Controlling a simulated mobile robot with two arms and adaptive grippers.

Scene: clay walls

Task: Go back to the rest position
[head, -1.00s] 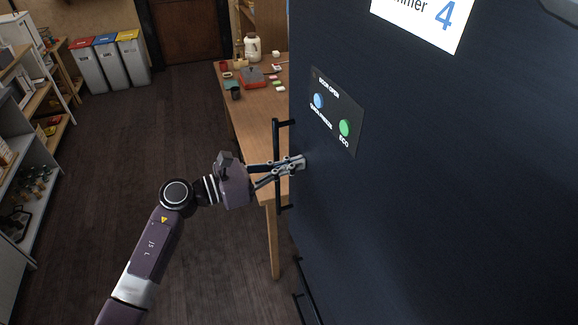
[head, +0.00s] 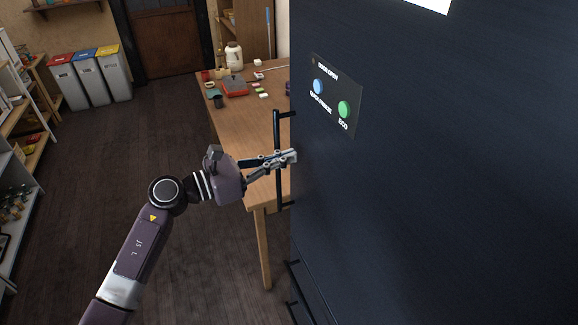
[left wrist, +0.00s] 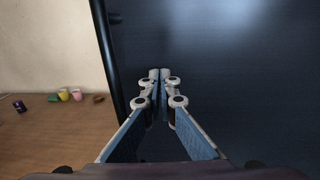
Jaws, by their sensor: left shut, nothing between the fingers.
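My left gripper (head: 288,157) is shut and empty in the head view, with its fingertips close to the dark cabinet front (head: 430,190). It overlaps the black vertical handle (head: 277,130) in that view. In the left wrist view the fingers (left wrist: 160,76) are together in front of the dark panel (left wrist: 235,80), and the handle (left wrist: 108,60) runs beside them on the left. I cannot tell whether the fingertips touch the panel. My right gripper is not in view.
A control plate with a blue button (head: 318,87) and a green button (head: 345,109) is on the cabinet. A wooden table (head: 240,125) with small items stands behind the gripper. Bins (head: 92,80) and shelves (head: 20,150) are at the left. The floor between (head: 90,190) is clear.

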